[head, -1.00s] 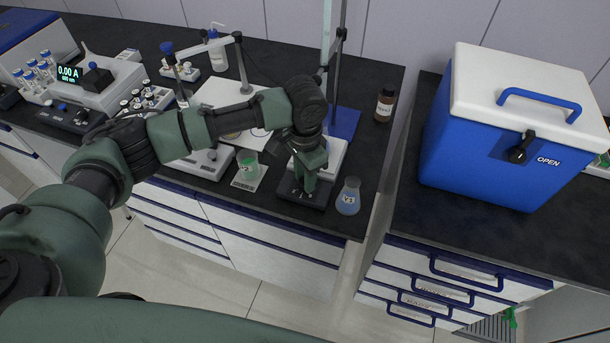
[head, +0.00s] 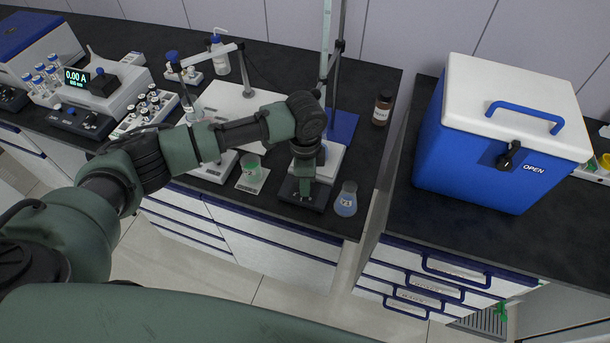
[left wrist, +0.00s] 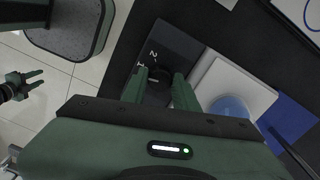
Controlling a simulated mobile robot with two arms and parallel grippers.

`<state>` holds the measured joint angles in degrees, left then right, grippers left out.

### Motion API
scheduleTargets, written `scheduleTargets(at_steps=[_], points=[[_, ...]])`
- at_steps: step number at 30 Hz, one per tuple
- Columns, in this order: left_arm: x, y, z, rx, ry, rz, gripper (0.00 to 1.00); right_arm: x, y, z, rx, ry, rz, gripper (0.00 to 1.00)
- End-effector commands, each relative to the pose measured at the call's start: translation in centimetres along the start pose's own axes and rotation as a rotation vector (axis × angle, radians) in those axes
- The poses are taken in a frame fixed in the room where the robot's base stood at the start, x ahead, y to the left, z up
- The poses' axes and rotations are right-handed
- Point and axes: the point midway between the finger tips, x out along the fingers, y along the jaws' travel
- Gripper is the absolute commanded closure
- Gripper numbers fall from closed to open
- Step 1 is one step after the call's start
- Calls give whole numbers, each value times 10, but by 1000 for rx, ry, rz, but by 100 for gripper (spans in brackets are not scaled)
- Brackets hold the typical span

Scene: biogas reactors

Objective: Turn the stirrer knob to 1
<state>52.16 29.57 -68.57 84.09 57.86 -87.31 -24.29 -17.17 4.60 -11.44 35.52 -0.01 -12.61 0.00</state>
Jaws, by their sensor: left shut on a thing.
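The stirrer has a white top plate (head: 331,158) and a dark front panel (head: 318,198), and stands near the front edge of the bench. My left gripper (head: 304,196) reaches down from above onto this panel. In the left wrist view its two fingers (left wrist: 160,92) are shut on the dark round stirrer knob (left wrist: 158,88). The panel (left wrist: 170,48) shows a 2 and another small mark beside the knob; the knob's pointer cannot be made out. A blue vessel (left wrist: 230,108) stands on the white plate. My right gripper (left wrist: 28,78) shows at the left of the wrist view, empty, fingers apart.
A brown bottle (head: 382,108) stands behind. A blue cool box (head: 480,150) is on the right bench, across a gap.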

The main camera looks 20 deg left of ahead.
Motion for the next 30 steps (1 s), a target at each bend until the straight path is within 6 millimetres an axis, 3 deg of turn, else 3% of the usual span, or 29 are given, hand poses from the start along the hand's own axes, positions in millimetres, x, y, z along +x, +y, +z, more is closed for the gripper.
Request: scheduleTargets(at_steps=[12,28,29,30], points=[[-1,0,-1,189,2,-1,100,-12,0,-1,0,0,0,64],[-1,-1,-1,214,3,-2,100,-13,0,-1,0,0,-1,64],[-1,-1,-1,214,3,-2,65,-13,0,-1,0,0,-1,64],[-1,-1,-1,213,3,-2,54,-13,0,-1,0,0,-1,64]])
